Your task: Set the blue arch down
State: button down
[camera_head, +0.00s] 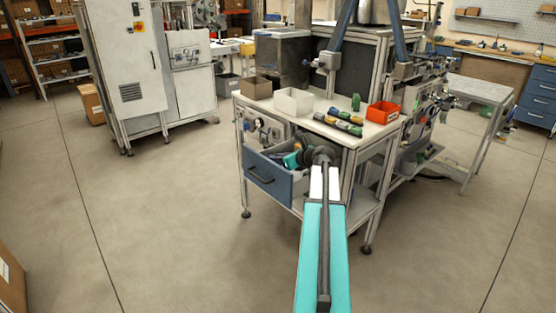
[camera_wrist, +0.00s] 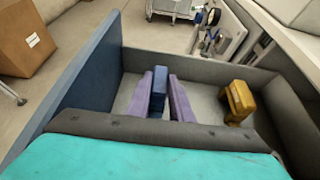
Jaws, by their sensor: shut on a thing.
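In the wrist view my gripper (camera_wrist: 159,94) has its two purple fingers closed on either side of the blue arch (camera_wrist: 160,79). The blue arch shows nearly end-on, so its opening is hidden. They are within the outline of the open drawer (camera_wrist: 86,82), which has a blue front and grey inside. I cannot tell whether the arch touches the drawer floor. A yellow arch (camera_wrist: 238,101) is in the drawer to the right, apart from the fingers. In the head view the drawer (camera_head: 268,180) is pulled out below the bench top, and my arm partly covers it.
On the bench top (camera_head: 345,138) stand a red bin (camera_head: 383,112), a white bin (camera_head: 294,101), a brown box (camera_head: 256,88) and several small green and yellow pieces. A machine cabinet (camera_head: 125,60) stands left. The floor in front of the bench is clear.

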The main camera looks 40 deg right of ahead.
jog(key=shift+f, duration=0.1)
jog(key=c, duration=1.6)
grip_release()
jog(key=v, duration=1.2)
